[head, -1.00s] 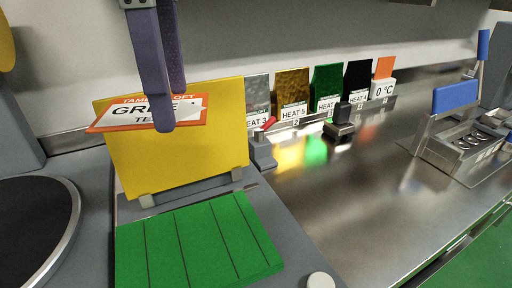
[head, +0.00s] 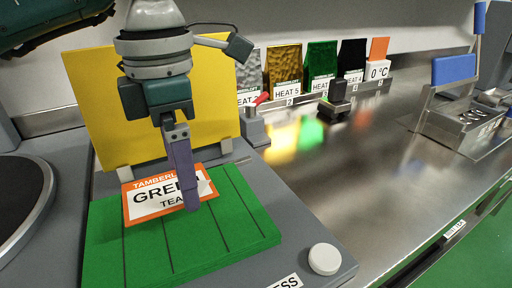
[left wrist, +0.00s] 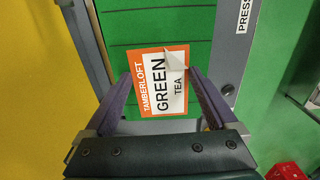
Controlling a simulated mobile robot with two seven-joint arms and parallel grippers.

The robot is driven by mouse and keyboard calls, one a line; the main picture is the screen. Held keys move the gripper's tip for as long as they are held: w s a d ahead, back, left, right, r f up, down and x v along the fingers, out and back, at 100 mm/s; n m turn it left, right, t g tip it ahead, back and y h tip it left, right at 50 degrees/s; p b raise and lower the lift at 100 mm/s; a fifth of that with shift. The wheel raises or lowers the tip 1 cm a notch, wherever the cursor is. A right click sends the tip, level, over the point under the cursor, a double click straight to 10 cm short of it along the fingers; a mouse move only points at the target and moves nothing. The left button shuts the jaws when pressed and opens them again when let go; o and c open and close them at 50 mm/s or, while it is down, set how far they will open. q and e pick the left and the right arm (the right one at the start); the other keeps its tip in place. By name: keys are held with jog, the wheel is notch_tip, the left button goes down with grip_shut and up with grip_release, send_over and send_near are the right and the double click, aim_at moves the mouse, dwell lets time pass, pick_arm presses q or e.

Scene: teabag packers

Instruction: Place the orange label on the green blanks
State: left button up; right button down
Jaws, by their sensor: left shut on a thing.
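The orange-bordered label (head: 146,207) reads "Tamberloft Green Tea" and lies over the back left part of the green blanks (head: 235,232). My left gripper (head: 191,206) reaches down over the label and is shut on it. In the left wrist view the label (left wrist: 158,97) sits between the two purple fingers, over the green blanks (left wrist: 150,22). A white corner of the label looks curled up. I cannot tell whether the label touches the blanks or is slightly above them. My right gripper is not in view.
A yellow upright board (head: 105,110) stands behind the blanks. A white round knob (head: 324,259) is at the front right. A small red-levered device (head: 254,125) and a row of coloured heat samples (head: 321,65) stand behind. The steel counter (head: 370,180) is largely clear.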

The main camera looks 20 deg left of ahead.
pick_arm(q)
jog(key=shift+f, duration=2.4)
jog(key=shift+f+b, duration=0.25)
jog(key=shift+b, duration=0.05)
jog(key=o, duration=0.9)
jog(key=shift+r, duration=0.1)
jog(key=shift+o, duration=0.2)
notch_tip(320, 180, up, 12)
jog(key=shift+r, duration=0.15)
